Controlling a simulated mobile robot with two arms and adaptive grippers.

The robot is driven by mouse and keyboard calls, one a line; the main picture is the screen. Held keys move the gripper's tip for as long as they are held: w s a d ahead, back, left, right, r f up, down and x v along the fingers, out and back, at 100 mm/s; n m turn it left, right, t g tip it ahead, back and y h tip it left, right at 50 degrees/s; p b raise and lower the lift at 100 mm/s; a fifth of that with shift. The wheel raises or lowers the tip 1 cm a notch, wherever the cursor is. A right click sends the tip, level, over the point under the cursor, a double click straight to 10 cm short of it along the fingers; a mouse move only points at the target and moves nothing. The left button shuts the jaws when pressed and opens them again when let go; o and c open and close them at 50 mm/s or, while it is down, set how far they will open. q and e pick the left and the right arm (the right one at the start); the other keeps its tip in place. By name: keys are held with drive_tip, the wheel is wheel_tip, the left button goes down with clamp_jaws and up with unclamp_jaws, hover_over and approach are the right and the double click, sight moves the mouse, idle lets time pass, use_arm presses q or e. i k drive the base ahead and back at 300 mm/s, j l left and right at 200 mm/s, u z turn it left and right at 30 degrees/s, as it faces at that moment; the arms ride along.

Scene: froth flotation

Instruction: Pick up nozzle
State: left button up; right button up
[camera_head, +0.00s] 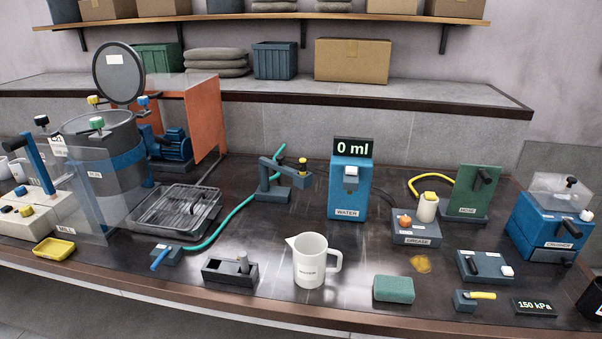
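No part is labelled as a nozzle, so I cannot tell for sure which one it is. One candidate is a small grey upright piece (243,263) at the right end of a dark open holder (228,275) near the table's front edge. A teal hose (235,213) runs from the back, past a dark stand (283,180), to a small block with a blue lever (165,257). Another small block (464,301) with a yellow lever sits at the front right. Neither of my grippers is in view, and nothing is seen held.
A white jug (311,264) stands just right of the holder, and a green sponge (394,289) lies further right. A wire-rack tray (174,213) is behind the blue lever. The blue water dispenser (349,189) reads 0 ml. The dark table (330,222) is clear between jug and dispenser.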

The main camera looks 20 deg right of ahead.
sight(302, 167)
drive_tip(key=j+z, duration=0.2)
drive_tip(key=z, duration=0.15)
drive_tip(key=j+z, duration=0.15)
drive_tip(key=z, duration=0.2)
drive_tip(key=i+j, duration=0.05)
